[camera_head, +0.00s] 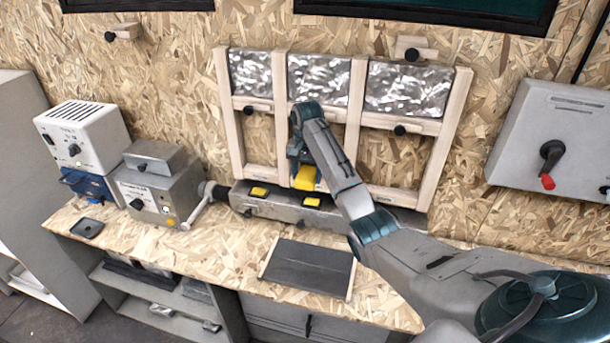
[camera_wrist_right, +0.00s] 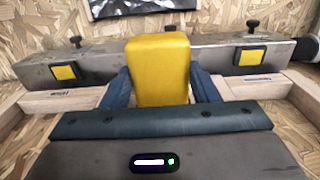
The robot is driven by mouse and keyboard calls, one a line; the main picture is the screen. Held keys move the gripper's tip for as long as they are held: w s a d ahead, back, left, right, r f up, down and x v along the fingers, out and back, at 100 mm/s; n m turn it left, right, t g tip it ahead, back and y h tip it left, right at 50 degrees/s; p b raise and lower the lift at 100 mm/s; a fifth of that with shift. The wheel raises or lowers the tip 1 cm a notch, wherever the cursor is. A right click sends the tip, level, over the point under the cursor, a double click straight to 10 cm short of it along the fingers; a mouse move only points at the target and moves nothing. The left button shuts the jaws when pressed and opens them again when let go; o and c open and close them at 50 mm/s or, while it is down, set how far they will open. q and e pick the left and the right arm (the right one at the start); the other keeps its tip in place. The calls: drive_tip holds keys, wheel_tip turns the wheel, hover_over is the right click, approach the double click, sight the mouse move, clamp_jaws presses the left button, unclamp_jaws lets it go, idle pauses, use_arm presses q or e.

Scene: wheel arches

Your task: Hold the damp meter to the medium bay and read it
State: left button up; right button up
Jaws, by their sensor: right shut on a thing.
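The damp meter is a yellow block (camera_head: 305,179) held upright in front of the lower middle of the wooden frame. My right gripper (camera_head: 302,164) is shut on it; its blue fingers clasp the meter's sides in the right wrist view (camera_wrist_right: 162,88). The wooden frame (camera_head: 223,110) stands against the wall with three bays side by side. The middle bay (camera_head: 318,78) has crinkled silver foil in its upper part. Small labels on the bottom rail are too small to read, so I cannot tell which is medium. The meter's display is not visible. My left gripper is out of view.
A long grey metal unit (camera_head: 285,206) with yellow buttons lies on the bench below the frame. A dark mat (camera_head: 308,270) lies in front. Grey and white boxes (camera_head: 160,190) stand at left. A wall switch box (camera_head: 555,130) hangs at right.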

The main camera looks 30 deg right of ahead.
drive_tip(key=shift+d, duration=0.2)
drive_tip(key=shift+s+a+r, duration=0.1)
drive_tip(key=shift+a+r, duration=0.05)
drive_tip(key=shift+w+d, duration=0.2)
drive_tip(key=shift+d, duration=0.05)
drive_tip(key=shift+w+d, duration=0.1)
idle(1.0)
